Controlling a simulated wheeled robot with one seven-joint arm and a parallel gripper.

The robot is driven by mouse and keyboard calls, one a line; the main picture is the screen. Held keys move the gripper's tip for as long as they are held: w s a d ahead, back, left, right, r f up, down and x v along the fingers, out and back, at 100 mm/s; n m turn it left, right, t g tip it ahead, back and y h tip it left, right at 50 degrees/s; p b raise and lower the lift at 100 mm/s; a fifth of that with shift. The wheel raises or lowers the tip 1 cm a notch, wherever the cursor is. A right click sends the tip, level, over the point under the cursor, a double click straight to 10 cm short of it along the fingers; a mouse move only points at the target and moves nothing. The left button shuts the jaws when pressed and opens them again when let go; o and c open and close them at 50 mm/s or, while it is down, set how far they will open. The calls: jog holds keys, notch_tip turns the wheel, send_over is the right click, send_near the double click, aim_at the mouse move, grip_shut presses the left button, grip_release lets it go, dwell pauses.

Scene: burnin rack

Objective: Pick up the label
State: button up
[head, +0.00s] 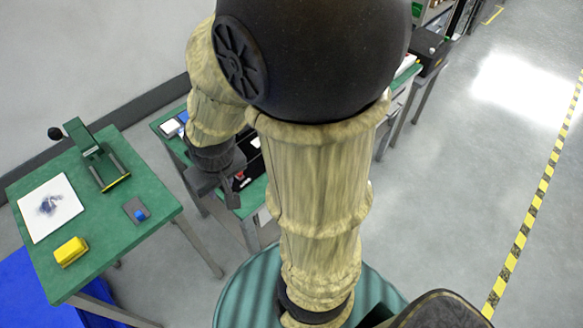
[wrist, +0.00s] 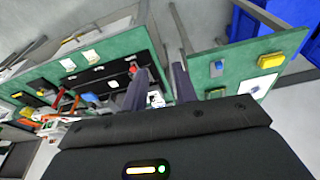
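I cannot tell for sure which thing is the label. In the wrist view, small white flat pieces (wrist: 68,63) lie on the green bench (wrist: 128,40). A small white thing (wrist: 156,99) shows between my fingers, low in the gap; it is too small to make out, and I cannot tell that anything touches it. My gripper (wrist: 160,80) is open, its two dark fingers apart. In the head view, my gripper (head: 232,192) is over the near end of the middle bench, partly hidden by my arm.
A second green bench (head: 150,196) at left holds a white board (head: 48,207), a yellow block (head: 70,251), a green lever press (head: 95,155) and a small grey plate with a blue piece (head: 138,211). A gap of floor separates the benches. Open floor lies right.

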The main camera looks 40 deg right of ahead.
jog(key=w+d+f+n+g+h+b, duration=0.1)
jog(key=w+d+f+n+h+b, duration=0.1)
jog(key=f+n, duration=0.4)
jog(key=w+d+f+n+h+b, duration=0.3)
jog(key=w+d+f+n+h, duration=0.2)
jog(key=w+f+n+h, duration=0.1)
jog(key=w+d+f+n+g+h+b, duration=0.1)
jog(key=w+d+f+n+h, duration=0.3)
jog(key=f, duration=0.5)
jog(key=shift+w+d+f+n+g+h+b, duration=0.1)
jog(key=shift+w+f+n+g+h+b, duration=0.25)
jog(key=shift+w+n+h+b, duration=0.6)
jog(key=shift+s, duration=0.1)
jog(key=shift+d, duration=0.15)
jog(key=p+x, duration=0.1)
jog(key=x, duration=0.4)
jog(key=p+x, duration=0.1)
jog(key=x, duration=0.5)
jog(key=shift+s+d+f, duration=0.1)
jog(key=shift+d+f, duration=0.05)
jog(key=shift+f, duration=0.15)
jog(key=shift+d+f+y, duration=0.2)
jog(key=shift+d+y, duration=0.05)
